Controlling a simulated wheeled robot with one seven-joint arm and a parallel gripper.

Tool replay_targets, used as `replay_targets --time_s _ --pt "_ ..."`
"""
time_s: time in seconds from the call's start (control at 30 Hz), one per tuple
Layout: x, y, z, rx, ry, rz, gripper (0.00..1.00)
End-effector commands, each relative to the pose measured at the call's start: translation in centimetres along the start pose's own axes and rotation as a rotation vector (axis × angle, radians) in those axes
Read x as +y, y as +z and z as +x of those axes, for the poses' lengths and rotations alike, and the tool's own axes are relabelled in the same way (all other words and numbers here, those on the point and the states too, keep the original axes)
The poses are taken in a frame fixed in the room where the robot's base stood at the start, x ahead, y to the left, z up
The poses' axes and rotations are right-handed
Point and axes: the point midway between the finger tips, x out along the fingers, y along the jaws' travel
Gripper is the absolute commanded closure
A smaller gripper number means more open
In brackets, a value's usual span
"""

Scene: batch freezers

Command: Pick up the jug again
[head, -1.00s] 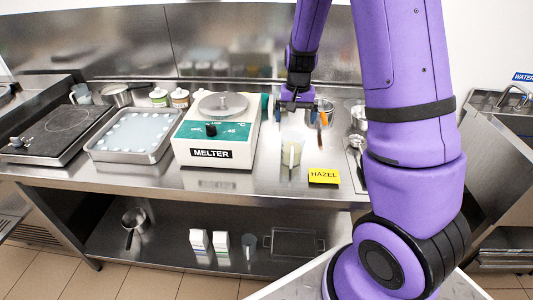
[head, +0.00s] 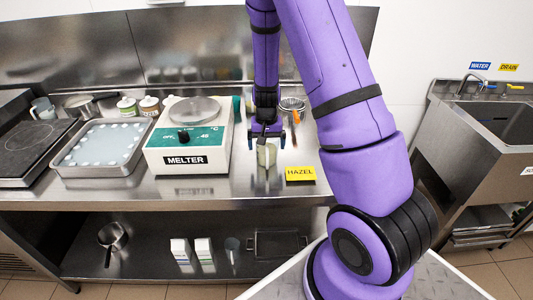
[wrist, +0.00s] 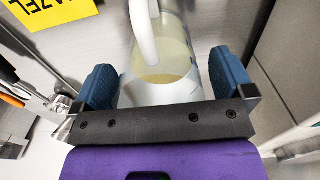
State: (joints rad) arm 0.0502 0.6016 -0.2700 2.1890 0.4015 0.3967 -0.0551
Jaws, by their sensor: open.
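The jug (head: 264,160) is translucent with a pale handle and stands on the steel counter, just left of the yellow HAZEL card (head: 300,174). In the wrist view the jug (wrist: 178,58) shows yellowish contents, and its handle (wrist: 146,32) points away from my gripper. My gripper (head: 266,140) is at the jug's upper part in the head view. In the wrist view my gripper (wrist: 164,82) is open, with one blue finger on each side of the jug and a visible gap by each. The jug's near end is partly hidden behind the gripper's dark bar.
The MELTER machine (head: 190,138) stands close to the jug's left. A steel tray (head: 98,150) and a hot plate (head: 28,150) are further left. A strainer with an orange-handled tool (head: 296,112) lies behind to the right. A sink (head: 490,120) is at far right.

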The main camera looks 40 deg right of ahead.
Motion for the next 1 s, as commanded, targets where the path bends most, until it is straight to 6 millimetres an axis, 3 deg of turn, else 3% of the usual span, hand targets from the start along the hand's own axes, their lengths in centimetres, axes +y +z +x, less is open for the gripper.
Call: replay_targets --time_s 0.33,0.5,0.6,1.0 --pt "-0.03 0.00 0.72 0.001 -0.001 -0.001 0.00" --pt "-0.03 0.00 0.71 0.000 -0.001 -0.001 0.39" --pt "-0.03 -0.01 0.69 0.001 -0.001 -0.001 0.57" --pt "-0.05 -0.04 0.00 0.002 -0.001 -0.001 0.58"
